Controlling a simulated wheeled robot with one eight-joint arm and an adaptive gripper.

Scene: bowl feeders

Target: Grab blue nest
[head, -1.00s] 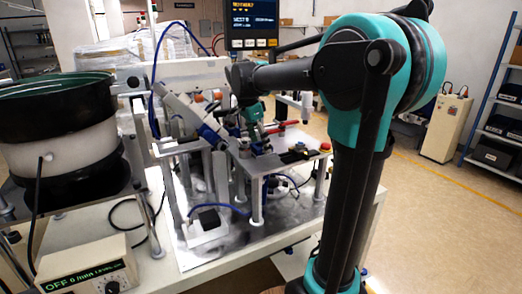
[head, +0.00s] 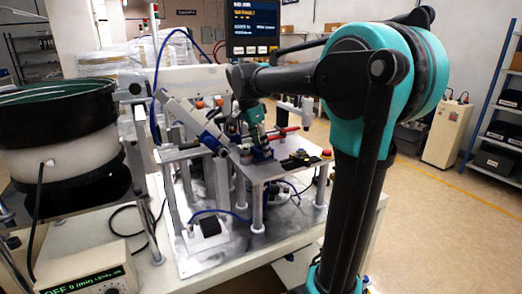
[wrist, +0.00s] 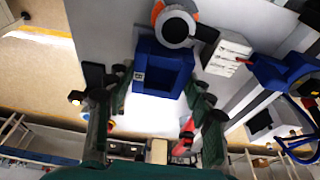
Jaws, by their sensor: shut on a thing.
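The blue nest (wrist: 146,78) is a square, open-topped block with a small white label on one side, in the upper middle of the wrist view. My gripper (wrist: 160,92) is shut on it, with a dark green finger on each side. In the head view the nest (head: 262,154) is small and partly hidden beneath my gripper (head: 256,142), at the fixture's small grey table. Whether the nest touches the surface under it cannot be told.
The grey table (head: 285,170) carries red parts and a red-and-yellow button (head: 326,154). A blue-and-silver slanted cylinder (head: 205,132) stands close to my gripper's left. A large black-rimmed bowl feeder (head: 60,115) is at the left, with a control box (head: 90,268) below.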

